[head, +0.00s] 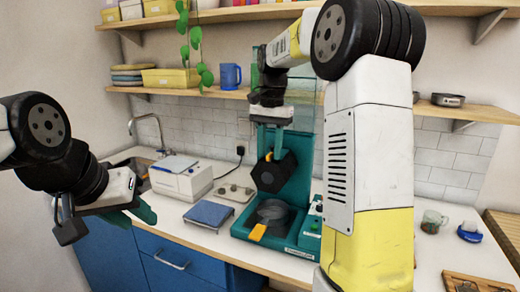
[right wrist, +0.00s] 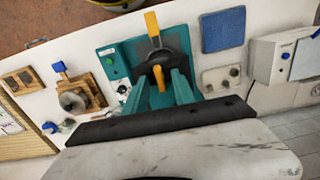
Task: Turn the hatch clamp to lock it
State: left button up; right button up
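The teal machine (head: 305,232) stands on the counter. Its black hatch lid (head: 273,176) is raised and tilted above a round dark opening (head: 272,210). A small yellow-orange tab (head: 268,157) is on the lid; it also shows in the right wrist view (right wrist: 158,78). A longer yellow handle (head: 258,232) is at the front of the opening, also visible in the right wrist view (right wrist: 152,26). My right gripper (head: 271,143) is open at the lid, its teal fingers (right wrist: 154,92) on either side of the tab with gaps. My left gripper (head: 135,213) hangs away at the left; its finger gap is unclear.
A blue pad (head: 209,214), a plate with knobs (head: 235,192) and a white box device (head: 182,179) stand left of the machine. Shelves and plant hang above.

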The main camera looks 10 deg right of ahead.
aim_at(271, 154)
notch_tip(271, 154, up, 8)
jog(key=shift+d+f, duration=0.1)
jog(key=shift+f, duration=0.15)
jog(key=shift+r, duration=0.15)
jog(key=shift+s, duration=0.15)
jog(key=s+a+f+n+t+y, duration=0.1)
jog(key=s+f+n+t, duration=0.2)
jog(key=s, duration=0.9)
jog(key=s+a+f+n+t, duration=0.1)
jog(key=s+f+n+t, duration=0.2)
jog(key=s, duration=0.9)
notch_tip(271, 154, down, 4)
jog(key=shift+a+r+n+y, duration=0.25)
jog(key=shift+n+y, duration=0.15)
jog(key=shift+n, duration=0.4)
